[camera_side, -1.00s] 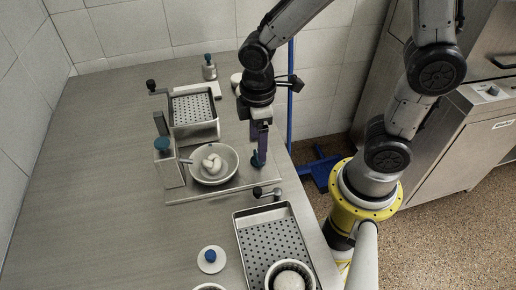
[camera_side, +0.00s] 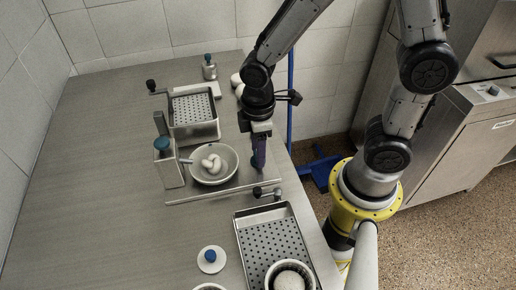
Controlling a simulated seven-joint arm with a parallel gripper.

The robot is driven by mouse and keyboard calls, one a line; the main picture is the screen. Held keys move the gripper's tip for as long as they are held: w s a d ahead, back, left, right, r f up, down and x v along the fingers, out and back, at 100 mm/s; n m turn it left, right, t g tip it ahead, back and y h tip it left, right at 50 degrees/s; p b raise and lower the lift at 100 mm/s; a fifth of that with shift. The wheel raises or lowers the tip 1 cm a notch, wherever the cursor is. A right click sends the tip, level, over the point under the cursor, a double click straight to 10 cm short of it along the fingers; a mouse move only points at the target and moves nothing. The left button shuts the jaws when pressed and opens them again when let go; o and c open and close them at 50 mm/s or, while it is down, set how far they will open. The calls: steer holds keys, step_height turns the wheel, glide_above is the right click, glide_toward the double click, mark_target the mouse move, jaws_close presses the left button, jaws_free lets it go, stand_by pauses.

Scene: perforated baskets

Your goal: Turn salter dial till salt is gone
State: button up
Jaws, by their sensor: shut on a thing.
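My gripper (camera_side: 258,165) is lowered at the right end of the flat metal base plate (camera_side: 215,192). Its purple fingers are shut on a small dark blue knob, now largely hidden by them; I take it to be the dial but cannot tell its turn. A pale bowl (camera_side: 232,168) stands on the plate left of my gripper. A white knotted piece (camera_side: 211,162) lies in it. A metal upright with a teal round knob (camera_side: 163,143) stands at the left end of the plate, apart from my gripper. Salt grains are too small to make out.
A perforated basket with a crank (camera_side: 193,108) stands behind the bowl. A perforated tray (camera_side: 272,237) lies in front, with a crank handle (camera_side: 267,193) near its back edge. A blue-knobbed lid (camera_side: 210,259) lies left of it. The table's left side is clear.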

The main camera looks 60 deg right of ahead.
jaws_close()
steer(key=shift+m, duration=0.3)
steer(key=m, duration=1.1)
steer(key=shift+r+m, duration=0.1)
steer(key=shift+m, duration=2)
steer(key=shift+w, duration=0.1)
